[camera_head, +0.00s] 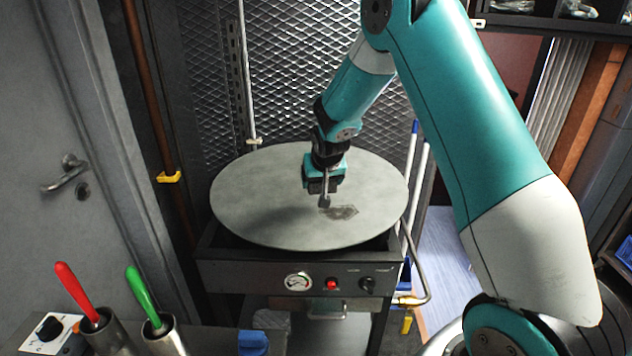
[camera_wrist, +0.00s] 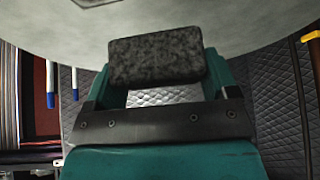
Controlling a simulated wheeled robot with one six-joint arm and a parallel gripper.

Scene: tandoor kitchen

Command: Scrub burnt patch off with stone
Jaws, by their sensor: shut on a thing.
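A round grey griddle plate (camera_head: 270,217) sits on a black cooker stand. My gripper (camera_head: 324,184) points down over the plate, just left of and behind the patch. It is shut on the stone (camera_wrist: 156,56), a dark speckled block with rounded corners. In the head view the stone's lower end is close to the plate by the patch; I cannot tell whether it touches.
The cooker's front panel has a gauge (camera_head: 298,281), a red button (camera_head: 332,284) and a black knob (camera_head: 367,285). Red-handled (camera_head: 76,290) and green-handled (camera_head: 142,295) tools stand in metal holders at front left. A mesh wall (camera_head: 292,75) rises behind the plate. The plate's left half is clear.

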